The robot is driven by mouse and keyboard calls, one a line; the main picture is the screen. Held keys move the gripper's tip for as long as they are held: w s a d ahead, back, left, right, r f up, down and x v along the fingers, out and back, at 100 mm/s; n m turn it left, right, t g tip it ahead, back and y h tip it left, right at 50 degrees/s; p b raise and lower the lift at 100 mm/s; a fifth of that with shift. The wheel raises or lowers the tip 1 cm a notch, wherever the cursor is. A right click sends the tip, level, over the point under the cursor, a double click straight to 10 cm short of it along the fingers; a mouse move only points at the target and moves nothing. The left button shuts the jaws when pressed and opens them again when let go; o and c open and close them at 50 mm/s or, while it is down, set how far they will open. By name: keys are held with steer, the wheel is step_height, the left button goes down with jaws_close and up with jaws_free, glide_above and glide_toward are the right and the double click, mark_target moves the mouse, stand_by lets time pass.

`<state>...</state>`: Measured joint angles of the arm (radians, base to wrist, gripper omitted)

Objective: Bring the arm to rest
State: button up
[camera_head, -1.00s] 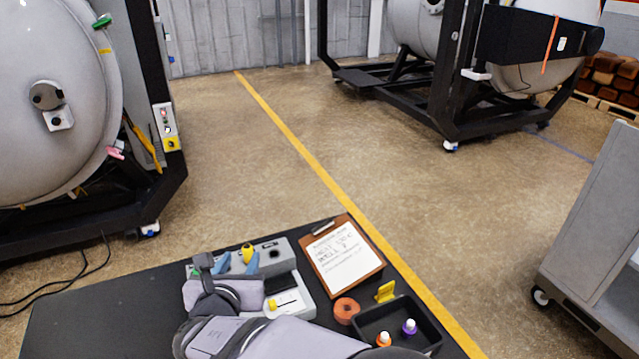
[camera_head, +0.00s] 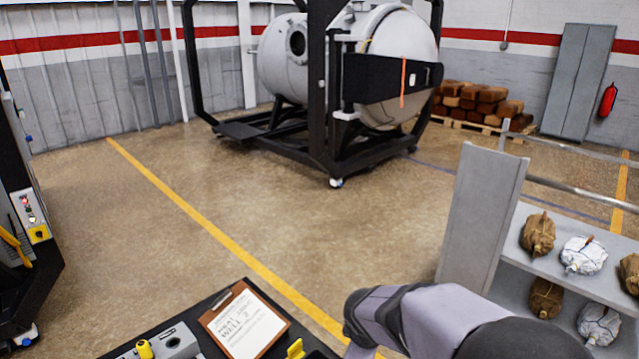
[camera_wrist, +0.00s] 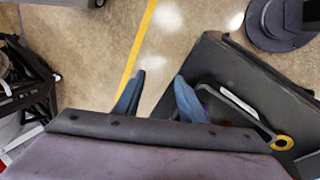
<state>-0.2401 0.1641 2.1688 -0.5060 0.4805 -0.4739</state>
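My arm crosses the bottom right of the head view, bent, in front of the floor and the grey shelf. My gripper itself is out of the head view. In the wrist view my gripper (camera_wrist: 159,77) shows two blue fingers standing apart, with only floor and a yellow line visible between them. It holds nothing that I can see. A dark table surface (camera_wrist: 245,80) is to the right of the fingers in the wrist view.
The table holds a clipboard (camera_head: 245,320), a grey device with a yellow knob (camera_head: 145,349) and a small yellow piece (camera_head: 295,349). A grey shelf unit (camera_head: 480,215) with several wrapped bundles stands at right. A furnace (camera_head: 400,50) stands behind open floor (camera_head: 270,220).

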steer(key=s+d+f+m+g+b, duration=0.2)
steer(key=s+d+f+m, duration=0.1)
steer(key=s+d+m, duration=0.35)
steer(key=s+a+f+m+g, duration=0.1)
steer(key=s+f+m, duration=0.1)
steer(key=s, duration=0.4)
steer(key=s+a+f+m+g+y+b, duration=0.1)
steer(key=s+f+m, duration=0.1)
steer(key=s+m, duration=0.2)
steer(key=s, duration=0.3)
steer(key=shift+s+f+g+y, duration=0.2)
steer(key=shift+s+g+y, duration=0.1)
steer(key=shift+g, duration=0.1)
